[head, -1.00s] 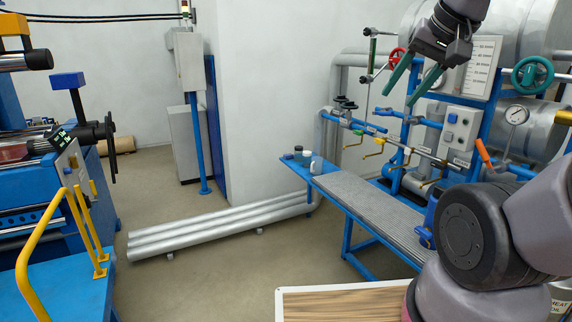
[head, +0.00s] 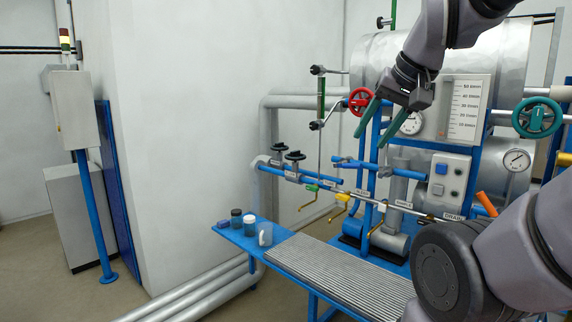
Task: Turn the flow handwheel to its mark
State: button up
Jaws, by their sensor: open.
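A red handwheel (head: 360,101) sits at the upper middle of the pipe rig, beside a vertical sight tube. A teal handwheel (head: 537,117) is at the right, and two small black handwheels (head: 295,156) stand on the blue pipe at the left. I cannot tell from the labels which one is the flow handwheel, and no mark on a wheel can be made out. A white scale plate (head: 465,108) marked in l/min stands behind. My gripper (head: 370,142) points down and left, open and empty. In the picture its left finger is just right of the red handwheel; contact cannot be told.
A blue bench (head: 228,234) with small jars and a ribbed top is in front. Silver pipes lie on the floor at its left.

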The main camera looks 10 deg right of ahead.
aim_at(295, 156)
jog(key=i+j+z, duration=0.2)
jog(key=i+j, duration=0.25)
jog(key=j, duration=0.15)
jog(key=i+j, duration=0.25)
jog(key=i+j+z, duration=0.1)
jog(key=i+j, duration=0.2)
jog(key=j, duration=0.2)
jog(key=i+j, duration=0.5)
jog(key=j, duration=0.25)
jog(key=i+j+z, duration=0.1)
jog(key=i+j, duration=0.15)
jog(key=j, duration=0.15)
jog(key=i+j, duration=0.35)
jog(key=i, duration=0.2)
